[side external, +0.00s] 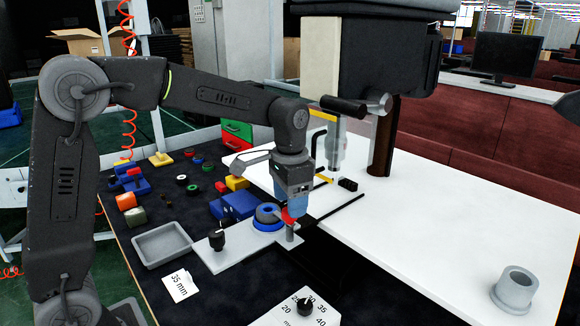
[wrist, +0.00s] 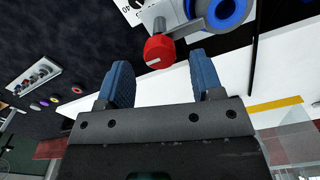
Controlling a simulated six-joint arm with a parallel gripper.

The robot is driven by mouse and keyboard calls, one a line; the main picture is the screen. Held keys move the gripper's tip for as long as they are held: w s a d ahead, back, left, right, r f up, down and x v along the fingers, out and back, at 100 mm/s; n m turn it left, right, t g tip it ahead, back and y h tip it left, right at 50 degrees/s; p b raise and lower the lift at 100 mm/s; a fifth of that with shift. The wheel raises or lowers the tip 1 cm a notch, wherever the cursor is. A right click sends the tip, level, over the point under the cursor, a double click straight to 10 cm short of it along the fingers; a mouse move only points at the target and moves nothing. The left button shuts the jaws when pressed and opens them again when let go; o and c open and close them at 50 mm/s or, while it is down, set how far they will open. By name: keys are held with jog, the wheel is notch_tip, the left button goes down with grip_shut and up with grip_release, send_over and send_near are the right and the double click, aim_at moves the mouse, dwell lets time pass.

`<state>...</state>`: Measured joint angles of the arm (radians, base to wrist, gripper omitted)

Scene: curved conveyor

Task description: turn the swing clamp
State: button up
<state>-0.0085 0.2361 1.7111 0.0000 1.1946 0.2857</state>
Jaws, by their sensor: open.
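The swing clamp shows as a red knob (side external: 287,215) on a grey arm beside a round grey part with a blue ring (side external: 267,224), on a light grey plate (side external: 235,247). In the wrist view the red knob (wrist: 158,50) lies at the level of the fingertips, and the grey arm (wrist: 187,28) runs from it to the blue ring (wrist: 228,12). My gripper (side external: 291,205) points down over the knob. In the wrist view my gripper (wrist: 160,62) is open, with a blue finger on either side of the knob. I cannot tell whether the fingers touch it.
A black dial knob (side external: 217,239) stands on the plate's left end. A grey tray (side external: 162,243) and a "35 mm" card (side external: 180,286) lie left. Blue blocks (side external: 234,206) sit behind the clamp. A white table (side external: 420,215) with a grey ring (side external: 515,288) is at right.

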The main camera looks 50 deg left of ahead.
notch_tip(320, 180, up, 12)
jog(key=shift+f, duration=0.2)
dwell(0.4)
jog(key=s+f+n+t, duration=0.1)
jog(key=s+f, duration=0.3)
jog(key=s, duration=0.6)
jog(key=s+f+n+t, duration=0.2)
jog(key=s+f+t, duration=0.2)
jog(key=s, duration=0.6)
jog(key=shift+s+d+f+t, duration=0.2)
jog(key=shift+s+f+t, duration=0.1)
jog(key=shift+s, duration=0.1)
jog(key=shift+r, duration=0.1)
